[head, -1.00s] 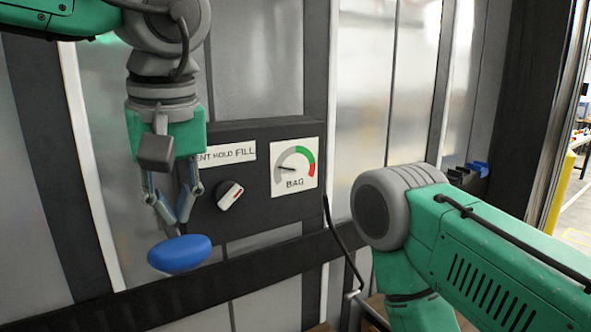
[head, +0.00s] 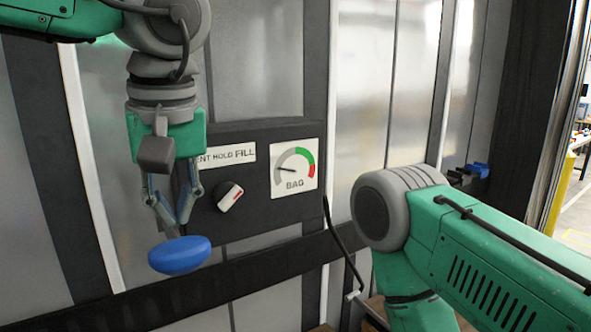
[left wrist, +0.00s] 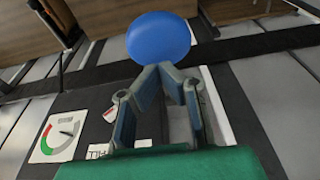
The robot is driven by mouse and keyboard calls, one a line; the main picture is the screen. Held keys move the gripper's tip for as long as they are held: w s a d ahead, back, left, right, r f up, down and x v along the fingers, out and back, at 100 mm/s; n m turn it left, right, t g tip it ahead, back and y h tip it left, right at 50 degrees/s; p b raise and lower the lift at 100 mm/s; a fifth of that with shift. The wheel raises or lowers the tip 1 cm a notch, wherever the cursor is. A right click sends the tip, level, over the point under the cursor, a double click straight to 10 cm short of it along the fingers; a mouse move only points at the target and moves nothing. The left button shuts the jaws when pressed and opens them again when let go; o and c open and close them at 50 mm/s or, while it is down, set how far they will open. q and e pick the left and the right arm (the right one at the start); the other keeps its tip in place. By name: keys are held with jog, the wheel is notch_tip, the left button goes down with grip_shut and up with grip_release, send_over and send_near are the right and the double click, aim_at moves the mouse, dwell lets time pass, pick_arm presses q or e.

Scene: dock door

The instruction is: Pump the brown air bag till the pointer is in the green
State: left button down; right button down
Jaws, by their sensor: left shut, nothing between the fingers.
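The gauge (head: 294,169) marked BAG is on a dark panel. Its pointer lies to the left in the grey part, short of the green band. It also shows in the left wrist view (left wrist: 60,135). A selector knob (head: 230,196) has its red mark toward FILL. A blue rounded knob (head: 180,255) is just below my left gripper (head: 178,226), whose fingers are shut and empty. In the left wrist view the blue knob (left wrist: 159,38) is just beyond the fingertips (left wrist: 160,70); contact is unclear. My right gripper is out of view. I cannot clearly identify the brown bag.
The dark panel (head: 262,215) is in front of pale metal walls with dark uprights. A dark hose (head: 343,245) hangs from the panel's right side. A dark rail (head: 140,305) crosses below. My right arm fills the lower right. Brown surfaces (left wrist: 125,18) show at the top of the left wrist view.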

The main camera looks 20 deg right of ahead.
pick_arm(q)
jog(key=shift+f, duration=4)
jog(key=shift+r, duration=0.1)
notch_tip(320, 180, up, 5)
jog(key=p, duration=0.6)
jog(key=shift+r+p, duration=0.1)
jog(key=shift+p, duration=0.2)
jog(key=shift+r, duration=1.3)
